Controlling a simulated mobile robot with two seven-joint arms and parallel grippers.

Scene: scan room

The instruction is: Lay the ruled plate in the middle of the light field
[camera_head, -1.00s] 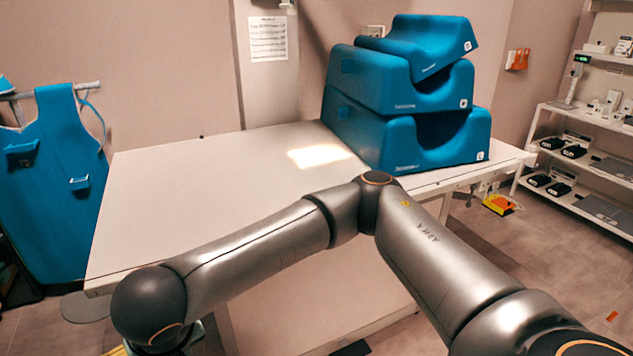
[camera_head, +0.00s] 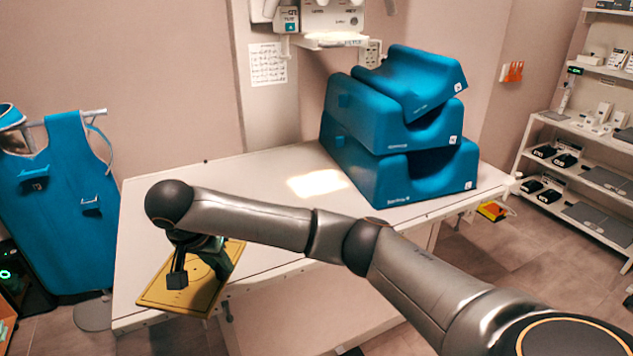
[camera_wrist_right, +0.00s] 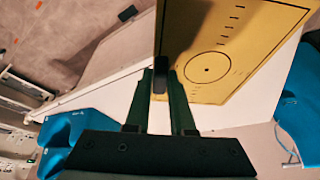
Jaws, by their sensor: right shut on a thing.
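The ruled plate (camera_head: 160,288) is a flat yellow board at the left front of the white table. In the right wrist view the plate (camera_wrist_right: 240,45) shows dark ruled marks and a circle with a centre dot. The light field (camera_head: 318,183) is a bright patch on the table top, to the right of and beyond the plate. My left gripper is in neither view.
A stack of blue foam cushions (camera_head: 400,130) stands on the table right beside the light field. The white table (camera_head: 250,170) is otherwise bare. A blue apron (camera_head: 70,200) hangs at the left, and shelves (camera_head: 585,150) stand at the right.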

